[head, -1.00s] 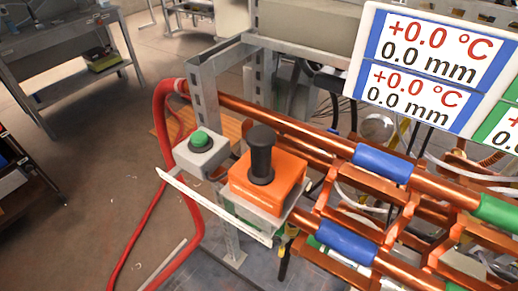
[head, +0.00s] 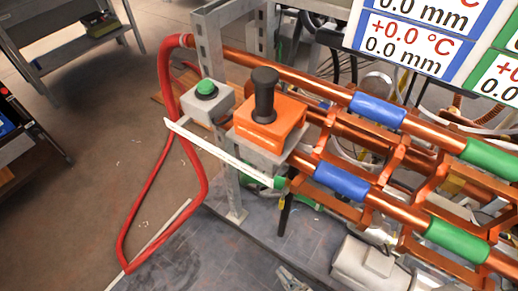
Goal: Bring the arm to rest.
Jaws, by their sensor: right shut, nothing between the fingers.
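My right gripper (head: 291,279) shows only in part at the bottom edge of the head view, as small grey fingers over the dark grey floor plate. It is shut with nothing held. It is apart from the copper pipes and below the orange block (head: 268,128) with its black knob. The rest of the right arm is mostly cut off by the picture's bottom edge. My left gripper is not in view.
A grey box with a green button (head: 206,88) stands left of the orange block. A red hose (head: 163,140) loops down to the floor. Copper pipes (head: 320,83) with blue and green sleeves fill the right. A display panel (head: 410,45) hangs above. A workbench (head: 62,45) stands far left.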

